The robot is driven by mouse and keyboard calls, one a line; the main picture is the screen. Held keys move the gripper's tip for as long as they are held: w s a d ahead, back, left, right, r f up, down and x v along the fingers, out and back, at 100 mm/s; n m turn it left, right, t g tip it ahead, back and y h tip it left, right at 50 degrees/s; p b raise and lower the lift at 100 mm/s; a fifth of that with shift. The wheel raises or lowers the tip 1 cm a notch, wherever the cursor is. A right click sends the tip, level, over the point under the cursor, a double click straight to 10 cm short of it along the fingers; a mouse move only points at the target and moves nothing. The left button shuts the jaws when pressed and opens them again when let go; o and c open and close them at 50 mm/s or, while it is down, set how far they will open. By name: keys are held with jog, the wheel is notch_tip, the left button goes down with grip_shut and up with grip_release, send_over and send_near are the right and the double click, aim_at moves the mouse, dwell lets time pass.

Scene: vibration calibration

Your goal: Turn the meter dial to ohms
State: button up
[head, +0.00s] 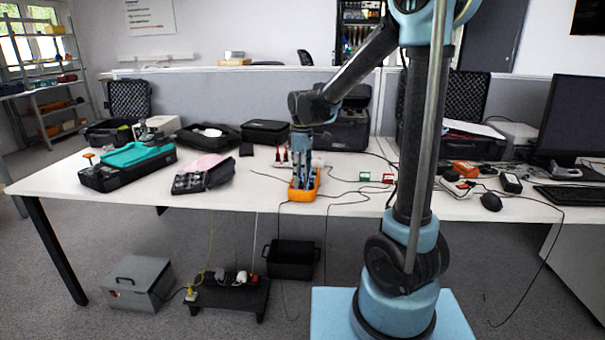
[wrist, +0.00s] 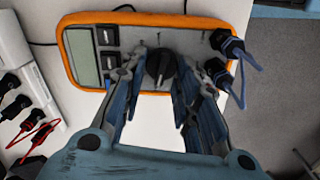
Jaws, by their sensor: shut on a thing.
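The orange-framed meter (head: 304,186) lies on the white table in the head view, right below my gripper. In the wrist view the meter (wrist: 133,20) shows its grey face, a display at the left, buttons and two dark plugs at the right. Its black dial (wrist: 160,66) sits between my gripper's fingertips (wrist: 161,60). My gripper (head: 302,180) points down in the head view and is shut on the dial. The dial's pointer and the markings around it are too small to read.
Blue leads run from the plugs (wrist: 228,45) off the meter's right side. Red and black probes (wrist: 35,130) lie at the left in the wrist view.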

jog(key=shift+m, duration=0.3)
jog(key=m, duration=0.3)
jog(key=shift+w, duration=0.15)
jog(key=shift+w+d+m, duration=0.1)
jog(key=shift+d+m, duration=0.05)
jog(key=shift+m, duration=1.85)
jog(key=o, duration=1)
notch_tip(320, 180, up, 12)
